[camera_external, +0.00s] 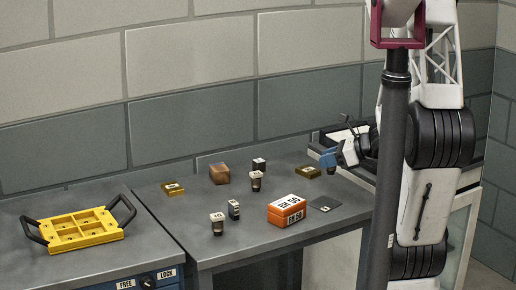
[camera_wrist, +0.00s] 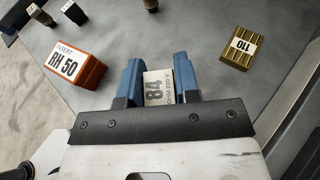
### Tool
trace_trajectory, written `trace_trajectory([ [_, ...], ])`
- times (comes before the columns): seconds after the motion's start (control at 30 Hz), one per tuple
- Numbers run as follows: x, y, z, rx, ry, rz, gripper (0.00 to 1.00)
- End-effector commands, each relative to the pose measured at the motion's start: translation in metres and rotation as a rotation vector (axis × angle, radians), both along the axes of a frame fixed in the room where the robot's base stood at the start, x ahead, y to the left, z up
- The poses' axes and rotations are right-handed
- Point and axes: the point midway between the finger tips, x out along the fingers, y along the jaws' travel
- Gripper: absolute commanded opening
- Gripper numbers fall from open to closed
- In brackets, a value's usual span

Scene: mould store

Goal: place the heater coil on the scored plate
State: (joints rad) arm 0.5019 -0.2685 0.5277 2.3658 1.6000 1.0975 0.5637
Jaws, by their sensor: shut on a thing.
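My gripper (camera_external: 328,160) is over the right part of the table, above its surface. A thin dark plate (camera_external: 325,203) with a small pale mark lies flat to the right of the orange box, below and in front of my gripper. It looks like the scored plate; its scoring is too small to see. I cannot make it out in the wrist view.
An orange box (camera_external: 287,211) labelled RH 50, also in the wrist view (camera_wrist: 75,68), sits left of the plate. A brass block (camera_external: 307,172) lies behind it. Several small blocks and cups stand further left. A yellow tray (camera_external: 72,244) is on the left bench.

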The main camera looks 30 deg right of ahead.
Motion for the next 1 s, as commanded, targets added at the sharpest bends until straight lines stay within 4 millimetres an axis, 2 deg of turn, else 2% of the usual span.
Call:
trace_trajectory([
  [0.57, 0.001, -0.005, 0.0, 0.0, 0.0, -0.013, 0.03],
  [0.77, 0.014, -0.007, -0.002, 0.001, 0.001, -0.012, 0.03],
  [1.0, 0.047, -0.012, -0.004, 0.001, 0.0, -0.011, 0.03],
])
